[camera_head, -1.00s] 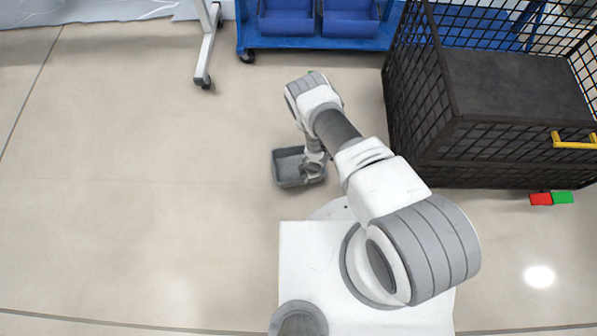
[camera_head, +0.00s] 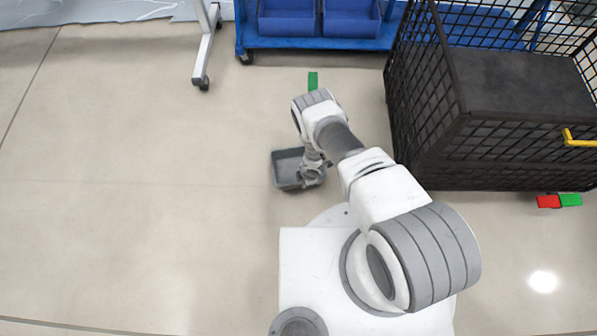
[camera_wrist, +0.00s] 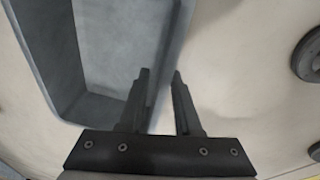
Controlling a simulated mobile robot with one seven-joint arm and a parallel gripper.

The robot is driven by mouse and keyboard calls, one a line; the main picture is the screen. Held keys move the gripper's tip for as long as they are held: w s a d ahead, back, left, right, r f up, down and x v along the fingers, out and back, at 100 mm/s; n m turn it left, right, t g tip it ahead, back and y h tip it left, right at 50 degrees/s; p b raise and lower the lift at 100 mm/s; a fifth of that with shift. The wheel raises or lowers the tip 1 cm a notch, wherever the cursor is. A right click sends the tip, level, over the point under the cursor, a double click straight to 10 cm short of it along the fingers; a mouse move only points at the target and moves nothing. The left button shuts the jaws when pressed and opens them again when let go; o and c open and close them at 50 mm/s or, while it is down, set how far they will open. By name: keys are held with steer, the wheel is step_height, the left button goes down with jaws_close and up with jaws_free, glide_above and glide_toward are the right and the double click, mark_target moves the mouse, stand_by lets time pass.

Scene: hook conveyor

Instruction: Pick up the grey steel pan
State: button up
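The grey steel pan (camera_head: 287,160) is a rectangular open tray on the floor, just beyond my white base in the head view. In the wrist view the pan (camera_wrist: 95,55) fills the left side, with its inner floor and one side wall showing. My gripper (camera_wrist: 161,74) is open there. Its left finger is over the inside of the pan and its right finger is outside, with the side wall running between them. Pale floor shows between the wall and the right finger. In the head view my arm partly covers the pan's right side, and my fingertips are hard to make out.
A black mesh cage cart (camera_head: 440,150) with a yellow handle stands to the right. A blue trolley (camera_head: 290,44) with blue bins is at the back. A white stand leg (camera_head: 206,55) is at upper left. Floor at left is clear.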

jaws_close()
stand_by(1.2)
